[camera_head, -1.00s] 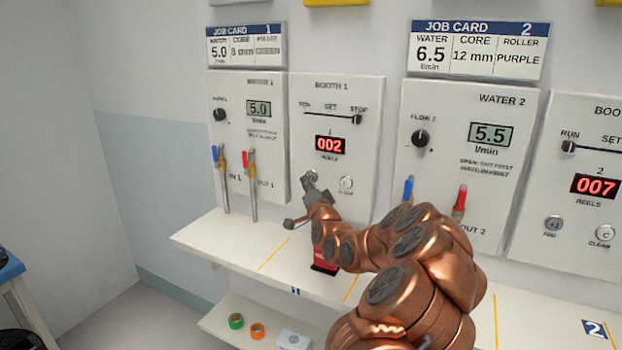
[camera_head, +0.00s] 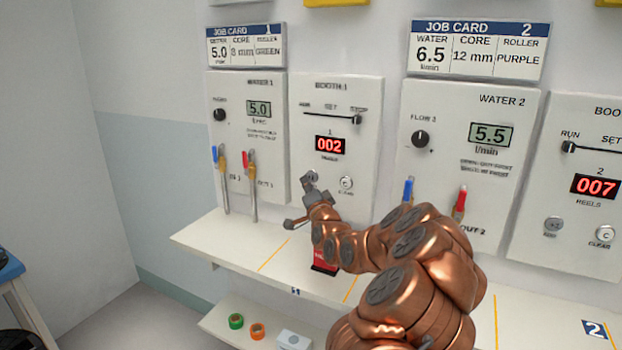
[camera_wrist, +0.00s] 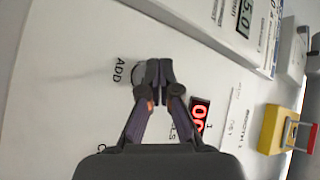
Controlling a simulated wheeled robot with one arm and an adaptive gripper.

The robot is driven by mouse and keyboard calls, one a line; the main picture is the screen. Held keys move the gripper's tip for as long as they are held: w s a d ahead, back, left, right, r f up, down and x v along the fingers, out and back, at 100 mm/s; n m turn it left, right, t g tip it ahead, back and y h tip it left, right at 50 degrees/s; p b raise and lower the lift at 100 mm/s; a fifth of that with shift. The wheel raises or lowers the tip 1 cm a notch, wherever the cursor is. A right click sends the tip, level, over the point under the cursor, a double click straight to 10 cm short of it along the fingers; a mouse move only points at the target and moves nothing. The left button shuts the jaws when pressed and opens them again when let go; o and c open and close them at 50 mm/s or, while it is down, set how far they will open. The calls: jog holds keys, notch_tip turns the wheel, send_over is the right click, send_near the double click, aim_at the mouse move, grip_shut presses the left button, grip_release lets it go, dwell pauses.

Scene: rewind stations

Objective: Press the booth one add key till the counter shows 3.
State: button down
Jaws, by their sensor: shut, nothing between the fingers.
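The booth 1 panel (camera_head: 363,95) is a white wall box with a red counter (camera_head: 330,145) reading 002. Its add key (camera_head: 314,176) is a small round grey button at the lower left of the panel, partly hidden by my gripper. My gripper (camera_head: 307,183) is shut and empty, with its tips at or just in front of the key. In the wrist view, my gripper (camera_wrist: 159,75) points at the panel beside the ADD label, and the add key (camera_wrist: 138,73) shows only as an edge behind the fingers. I cannot tell whether the tips touch it.
The clear key (camera_head: 346,184) sits right of the add key. A slider (camera_head: 356,119) is above the counter. The water 1 panel (camera_head: 246,130) with blue and red valve handles is to the left. A white shelf (camera_head: 228,245) runs below, with a red item (camera_head: 322,262) under my arm.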

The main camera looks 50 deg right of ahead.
jog(key=shift+w+d+f+b, duration=0.1)
jog(key=shift+d+b, duration=0.15)
jog(key=shift+b, duration=0.2)
jog(key=shift+w+d+b, duration=0.1)
jog(key=shift+d+b, duration=0.25)
jog(key=shift+d, duration=0.15)
dwell(0.8)
jog(key=shift+a, duration=0.1)
jog(key=shift+s+a+b, duration=0.2)
jog(key=shift+a+b, duration=0.45)
jog(key=shift+s+a+b, duration=0.25)
jog(key=shift+a+b, duration=0.2)
jog(key=shift+a, duration=0.35)
jog(key=shift+s+a+b, duration=0.25)
jog(key=shift+a+b, duration=0.15)
jog(key=shift+a, duration=0.45)
jog(key=shift+s+a+b, duration=0.25)
jog(key=shift+a+b, duration=0.2)
jog(key=shift+a, duration=0.35)
